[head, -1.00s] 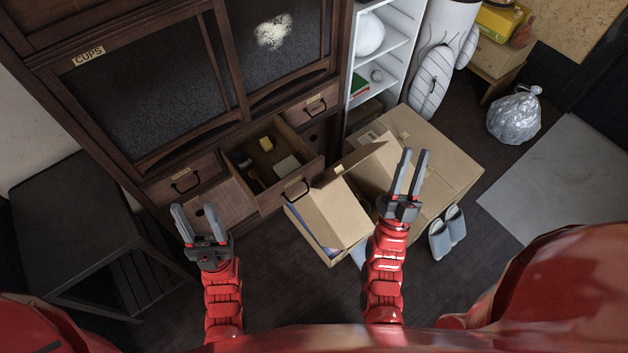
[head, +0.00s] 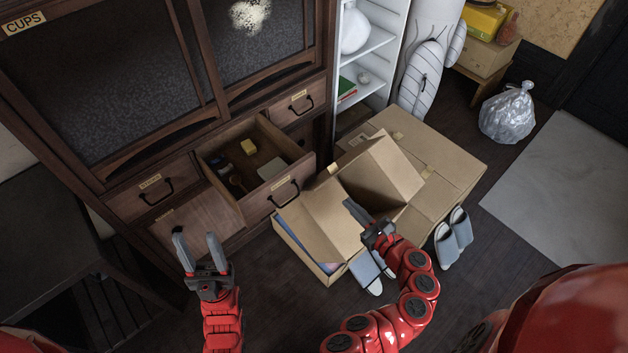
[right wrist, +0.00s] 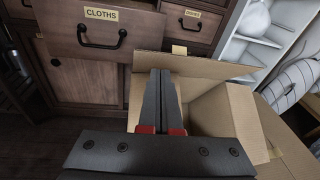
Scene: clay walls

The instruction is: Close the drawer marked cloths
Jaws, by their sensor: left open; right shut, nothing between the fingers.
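The open drawer (head: 272,197) stands pulled out from the dark wooden cabinet, with a dark handle and a small label on its front. In the right wrist view the label reads CLOTHS on the drawer front (right wrist: 98,42). Inside it in the head view lie a yellow item, a pale flat item and a wooden utensil. My right gripper (head: 352,208) is shut and empty, right of the drawer front and apart from it, over an open cardboard box; its closed fingers (right wrist: 158,85) also show in the right wrist view. My left gripper (head: 199,247) is open and empty, below and left of the drawer.
The open cardboard box (head: 300,252) stands on the floor close to the drawer's right front corner. A larger carton (head: 450,160) is behind it. Closed drawers (head: 150,190) flank the open one. Slippers (head: 455,237) lie right of the boxes. A dark table (head: 45,235) stands left.

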